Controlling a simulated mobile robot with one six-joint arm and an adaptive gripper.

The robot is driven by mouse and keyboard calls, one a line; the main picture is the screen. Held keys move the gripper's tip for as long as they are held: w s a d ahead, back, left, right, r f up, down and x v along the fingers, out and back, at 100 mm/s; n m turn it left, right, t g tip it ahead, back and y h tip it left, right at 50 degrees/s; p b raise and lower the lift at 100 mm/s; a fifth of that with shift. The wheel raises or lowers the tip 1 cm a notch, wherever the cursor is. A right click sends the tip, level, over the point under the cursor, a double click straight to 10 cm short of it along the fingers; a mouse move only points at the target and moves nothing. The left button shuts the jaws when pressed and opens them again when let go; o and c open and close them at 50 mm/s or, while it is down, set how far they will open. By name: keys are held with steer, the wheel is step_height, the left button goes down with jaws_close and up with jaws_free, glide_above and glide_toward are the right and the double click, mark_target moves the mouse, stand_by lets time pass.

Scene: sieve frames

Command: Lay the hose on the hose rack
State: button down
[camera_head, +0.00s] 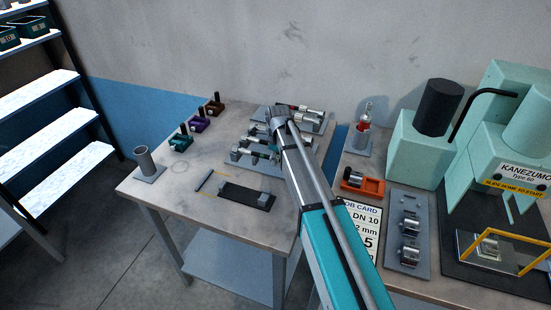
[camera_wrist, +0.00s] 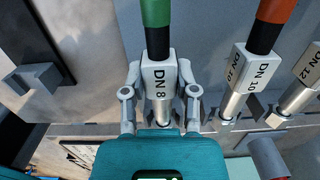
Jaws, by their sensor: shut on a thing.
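My gripper (camera_wrist: 160,100) is shut on the hose marked DN 8 (camera_wrist: 158,75), with one finger on each side of its white label block. The hose has a green part, a black band and a bright metal end. In the head view my gripper (camera_head: 283,118) is low over the grey rack (camera_head: 318,124) at the back of the left table, and it hides part of the rack and the held hose. Beside the held hose in the wrist view are pieces marked DN 10 (camera_wrist: 257,70) and DN 12 (camera_wrist: 308,75). Whether the held hose touches the rack I cannot tell.
A dark tray (camera_head: 235,190) and an upright grey cup (camera_head: 145,162) stand at the table's front left. Green, purple and brown blocks (camera_head: 199,124) line the left edge. The right bench holds a bottle (camera_head: 364,118), an orange block (camera_head: 362,184) and a teal machine (camera_head: 420,150).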

steer(key=shift+f, duration=0.15)
steer(key=shift+c, duration=1.5)
jaws_free()
steer(key=shift+r, duration=0.2)
step_height(320, 180, up, 10)
steer(key=p, duration=0.9)
steer(key=shift+f+p, duration=0.25)
steer(key=shift+p, duration=0.05)
steer(key=s+d+f+n+b, duration=0.1)
steer(key=s+d+n, duration=0.6)
steer(key=s+n, duration=0.4)
steer(key=s+d+f+n+b, duration=0.1)
steer(key=s+d+n, duration=0.7)
steer(key=s+n, duration=0.3)
steer(key=shift+s+f+h, duration=0.15)
steer(key=shift+s+h, duration=0.15)
steer(key=shift+s, duration=0.55)
